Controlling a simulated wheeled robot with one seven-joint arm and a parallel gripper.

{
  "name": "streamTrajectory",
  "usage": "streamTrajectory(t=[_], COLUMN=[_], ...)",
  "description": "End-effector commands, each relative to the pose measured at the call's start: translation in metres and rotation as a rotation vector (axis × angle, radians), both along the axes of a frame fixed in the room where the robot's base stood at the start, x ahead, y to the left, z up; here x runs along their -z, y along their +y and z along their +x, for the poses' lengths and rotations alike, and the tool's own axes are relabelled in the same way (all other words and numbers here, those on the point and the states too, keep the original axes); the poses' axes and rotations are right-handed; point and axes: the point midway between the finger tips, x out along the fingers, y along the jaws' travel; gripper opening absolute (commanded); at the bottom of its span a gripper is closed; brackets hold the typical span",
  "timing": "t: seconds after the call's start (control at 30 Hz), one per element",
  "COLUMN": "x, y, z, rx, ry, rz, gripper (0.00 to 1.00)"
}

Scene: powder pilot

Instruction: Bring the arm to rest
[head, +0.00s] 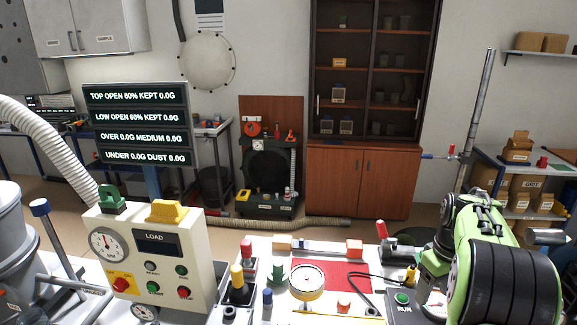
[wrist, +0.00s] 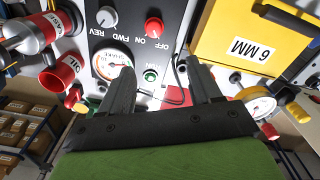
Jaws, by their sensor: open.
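My gripper (wrist: 158,78) shows in the wrist view with its two dark fingers spread apart and nothing between them. Its green palm fills the bottom of that view. I cannot tell how far the fingertips are from the panel. In the head view, my green and black arm (head: 505,270) is folded at the right. The gripper's fingers cannot be made out there.
A yellow "6 MM" box (wrist: 235,40) is right of the fingers; a red oil cap (wrist: 60,75) is left. In the head view, a white control box (head: 150,262) and a bench with a red mat (head: 335,275) stand in front.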

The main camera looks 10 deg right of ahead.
Motion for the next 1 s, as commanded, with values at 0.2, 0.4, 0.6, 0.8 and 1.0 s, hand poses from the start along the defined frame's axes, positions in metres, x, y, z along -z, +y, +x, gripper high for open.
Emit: streamTrajectory(t=[0.2,0.4,0.6,0.8,1.0], x=[-0.075,-0.093,-0.072,-0.064,-0.064], y=[0.119,0.206,0.242,0.246,0.246], z=[-0.041,-0.122,-0.187,-0.2,-0.2], rx=[0.04,0.081,0.117,0.13,0.13], ry=[-0.171,-0.334,-0.45,-0.472,-0.472], rz=[-0.026,-0.006,0.031,0.042,0.042], gripper=[0.63,0.63,0.63,0.63,0.63])
